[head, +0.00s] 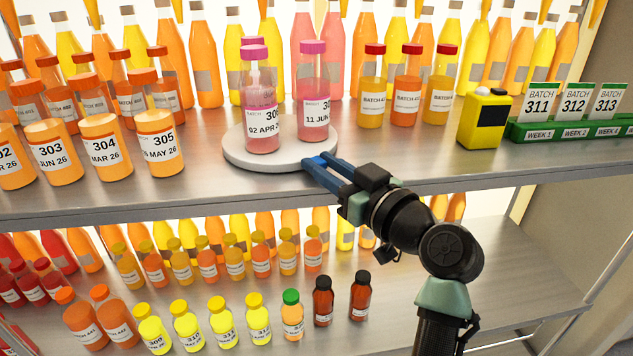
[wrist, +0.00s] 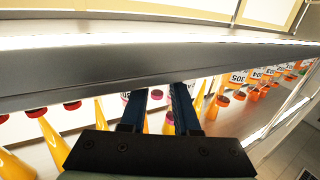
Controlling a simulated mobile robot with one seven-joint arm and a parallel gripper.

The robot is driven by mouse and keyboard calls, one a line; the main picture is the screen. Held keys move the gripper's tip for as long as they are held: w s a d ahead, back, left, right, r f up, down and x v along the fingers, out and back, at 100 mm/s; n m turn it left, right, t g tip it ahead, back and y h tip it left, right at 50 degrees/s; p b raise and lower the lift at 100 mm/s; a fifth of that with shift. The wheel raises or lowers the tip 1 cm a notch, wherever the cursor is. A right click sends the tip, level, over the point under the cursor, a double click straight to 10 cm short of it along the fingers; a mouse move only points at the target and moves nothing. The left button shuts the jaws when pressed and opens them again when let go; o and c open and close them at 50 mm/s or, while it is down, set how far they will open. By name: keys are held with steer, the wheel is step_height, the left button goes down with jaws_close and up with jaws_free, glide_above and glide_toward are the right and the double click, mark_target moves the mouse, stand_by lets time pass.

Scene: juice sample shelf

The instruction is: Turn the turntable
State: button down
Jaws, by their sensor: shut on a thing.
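The turntable (head: 238,150) is a round pale grey disc on the upper shelf. Pink bottles with pink caps stand on it, including bottle 306 (head: 261,105) and another at its right (head: 312,90). My gripper (head: 318,162) reaches in from the lower right and is shut on the turntable's front-right rim, its blue fingers close to the shelf edge. In the wrist view my gripper's two dark blue fingers (wrist: 167,92) show with a narrow gap, but the rim between them is not clear there.
Orange bottles 303 (head: 53,152), 304 (head: 106,140) and 305 (head: 160,143) stand left of the turntable. Red-capped bottles (head: 407,82), a yellow-black device (head: 483,120) and a green card holder (head: 570,131) stand to the right. The lower shelf holds several small bottles.

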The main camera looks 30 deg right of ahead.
steer(key=shift+d+f+n+y+b, duration=0.1)
steer(key=shift+d+n+y+b, duration=0.2)
steer(key=shift+d+y+b, duration=0.15)
steer(key=c, duration=0.6)
jaws_free()
steer(key=shift+c, duration=0.2)
steer(key=s+d+b, duration=0.2)
steer(key=s, duration=1)
steer(key=shift+s+d, duration=0.15)
steer(key=shift+s, duration=0.2)
steer(key=shift+c, duration=0.3)
